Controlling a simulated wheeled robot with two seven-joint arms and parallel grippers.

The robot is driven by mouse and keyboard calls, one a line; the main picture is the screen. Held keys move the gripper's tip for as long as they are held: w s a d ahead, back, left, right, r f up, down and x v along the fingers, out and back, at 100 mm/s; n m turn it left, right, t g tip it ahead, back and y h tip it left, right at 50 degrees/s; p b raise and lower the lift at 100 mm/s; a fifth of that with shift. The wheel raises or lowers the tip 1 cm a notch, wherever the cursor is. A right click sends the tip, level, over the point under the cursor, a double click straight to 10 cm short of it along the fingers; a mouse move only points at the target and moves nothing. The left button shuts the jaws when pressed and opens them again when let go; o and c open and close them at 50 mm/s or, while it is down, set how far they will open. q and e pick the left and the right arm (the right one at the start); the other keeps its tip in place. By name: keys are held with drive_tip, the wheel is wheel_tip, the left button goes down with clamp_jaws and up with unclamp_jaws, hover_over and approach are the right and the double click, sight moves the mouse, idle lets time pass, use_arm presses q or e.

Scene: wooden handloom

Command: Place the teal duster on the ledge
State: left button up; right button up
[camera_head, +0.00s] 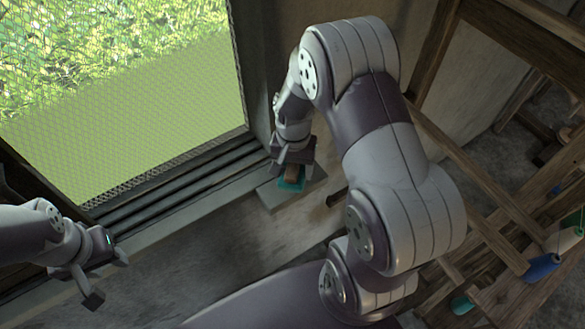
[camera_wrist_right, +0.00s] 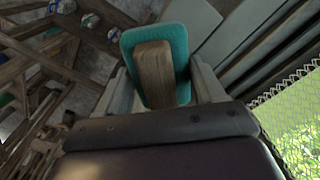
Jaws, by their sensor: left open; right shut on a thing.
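The teal duster (camera_head: 291,185) has a wooden handle and a flat teal pad. In the right wrist view the duster (camera_wrist_right: 180,38) shows its handle between the two fingers. My right gripper (camera_head: 292,171) is shut on the handle, with the pad facing down over a small grey ledge (camera_head: 271,198) below the window's right corner. I cannot tell whether the pad touches the ledge. My left gripper (camera_head: 107,277) is open and empty at the lower left, near the window sill.
A meshed window (camera_head: 130,110) with a grooved dark sill (camera_head: 165,200) fills the left. The wooden loom frame (camera_head: 480,215) stands at the right, with blue (camera_head: 542,266) and green (camera_head: 462,304) spools. My right arm covers much of the middle. A dark peg (camera_head: 337,197) is right of the ledge.

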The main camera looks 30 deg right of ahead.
sight(293, 172)
drive_tip(key=shift+w+d+f+p, duration=0.35)
drive_tip(key=shift+w+d+f, duration=0.2)
drive_tip(key=shift+w+f, duration=0.3)
drive_tip(key=f, duration=0.1)
drive_tip(key=f+p, duration=0.1)
drive_tip(key=shift+s+a+f, duration=0.15)
drive_tip(key=shift+a+f, duration=0.15)
drive_tip(key=shift+f, duration=0.05)
drive_tip(key=shift+a+f, duration=0.2)
drive_tip(key=shift+f, duration=0.1)
drive_tip(key=shift+d+f, duration=0.15)
drive_tip(key=shift+d, duration=0.05)
drive_tip(key=o, duration=1)
use_arm(q)
drive_tip(key=shift+s+d+r, duration=0.1)
drive_tip(key=shift+d+r, duration=0.1)
drive_tip(key=shift+r, duration=0.75)
use_arm(e)
drive_tip(key=shift+a, duration=0.1)
